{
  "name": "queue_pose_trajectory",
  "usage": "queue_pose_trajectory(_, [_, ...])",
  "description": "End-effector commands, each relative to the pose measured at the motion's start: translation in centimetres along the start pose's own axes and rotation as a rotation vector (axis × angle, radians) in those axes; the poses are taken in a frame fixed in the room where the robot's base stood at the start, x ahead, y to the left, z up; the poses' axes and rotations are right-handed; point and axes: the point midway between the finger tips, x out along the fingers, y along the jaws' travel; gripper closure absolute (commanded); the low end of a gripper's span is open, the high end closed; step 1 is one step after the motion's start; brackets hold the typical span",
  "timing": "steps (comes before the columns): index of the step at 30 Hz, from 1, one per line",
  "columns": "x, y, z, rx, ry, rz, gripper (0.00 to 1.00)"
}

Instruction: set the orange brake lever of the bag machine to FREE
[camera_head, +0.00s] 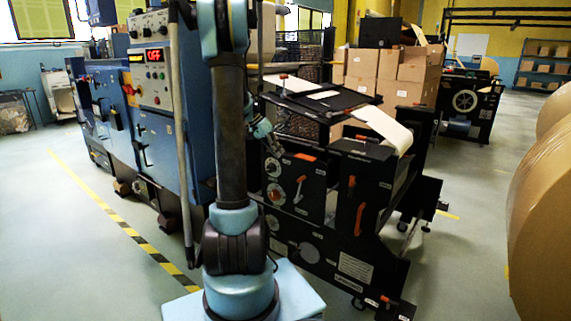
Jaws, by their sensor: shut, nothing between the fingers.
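The black bag machine unit (378,180) stands right of my arm. An orange lever (300,188) sits upright, slightly tilted, on its front panel, beside two round dials. A longer orange handle (360,219) hangs on the black post to the right. The labels are too small to read, so I cannot tell which is the brake lever or where FREE is marked. My gripper (276,149) is small and dark, partly behind my arm column, shut and empty. It is above and left of the panel lever, apparently apart from it.
A blue cabinet (165,140) with a red display stands at the left. A large brown paper roll (545,200) stands at the right edge. Stacked cartons (400,70) are behind.

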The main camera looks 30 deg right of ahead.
Motion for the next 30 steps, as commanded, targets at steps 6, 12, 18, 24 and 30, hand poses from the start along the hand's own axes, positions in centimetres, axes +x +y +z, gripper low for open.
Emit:
queue_pose_trajectory(6, [3.2,0.1,0.0,0.001,-0.001,0.001,1.00])
queue_pose_trajectory(12, [6.8,0.0,0.0,0.001,-0.001,0.000,1.00])
queue_pose_trajectory(18, [9.8,0.7,0.1,0.001,-0.001,0.000,1.00])
queue_pose_trajectory(24, [11.1,2.6,0.3,0.000,-0.001,0.000,1.00])
queue_pose_trajectory(30, [11.6,3.3,0.3,-0.002,-0.001,-0.001,1.00])
